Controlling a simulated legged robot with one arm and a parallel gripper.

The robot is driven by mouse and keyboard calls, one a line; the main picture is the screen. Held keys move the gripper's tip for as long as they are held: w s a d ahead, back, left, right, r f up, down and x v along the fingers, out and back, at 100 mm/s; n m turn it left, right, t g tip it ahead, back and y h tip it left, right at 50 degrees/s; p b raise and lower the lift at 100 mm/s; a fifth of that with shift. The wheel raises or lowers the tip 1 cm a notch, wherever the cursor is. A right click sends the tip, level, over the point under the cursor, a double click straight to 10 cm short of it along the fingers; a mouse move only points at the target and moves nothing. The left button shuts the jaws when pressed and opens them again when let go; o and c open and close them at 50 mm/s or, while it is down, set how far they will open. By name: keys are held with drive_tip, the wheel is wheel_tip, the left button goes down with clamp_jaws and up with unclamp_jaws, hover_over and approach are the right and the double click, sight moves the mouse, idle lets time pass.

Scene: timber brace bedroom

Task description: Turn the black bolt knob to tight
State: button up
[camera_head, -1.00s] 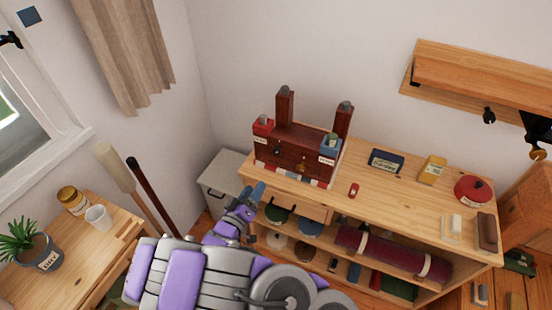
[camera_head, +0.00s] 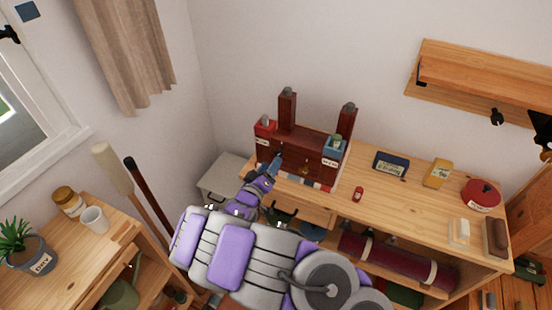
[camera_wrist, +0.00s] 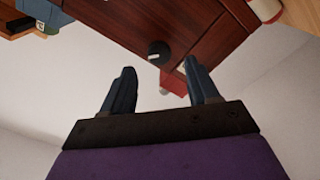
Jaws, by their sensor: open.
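The black bolt knob (camera_wrist: 158,52) is a round dark knob with a small pale mark, on the face of the dark red wooden brace unit (camera_wrist: 135,22). In the wrist view it sits ahead of my gripper (camera_wrist: 160,85), between the lines of its two blue-grey fingers. The fingers are apart and do not touch the knob. In the head view the brace unit (camera_head: 301,157) stands on the wooden bench, with two upright posts. My gripper (camera_head: 279,158) is in front of its left part and hides the knob there.
A brass knob (camera_head: 304,169) is right of my gripper. The bench (camera_head: 400,205) also holds a small red object (camera_head: 357,194), a dark labelled box (camera_head: 391,165) and a red pot (camera_head: 480,194).

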sight(280, 152)
drive_tip(key=shift+b+x, duration=0.75)
drive_tip(key=shift+x, duration=2)
drive_tip(key=shift+a, duration=0.2)
drive_tip(key=shift+c, duration=0.2)
drive_tip(key=shift+d, duration=0.15)
drive_tip(key=c, duration=1)
drive_tip(key=shift+s, duration=0.1)
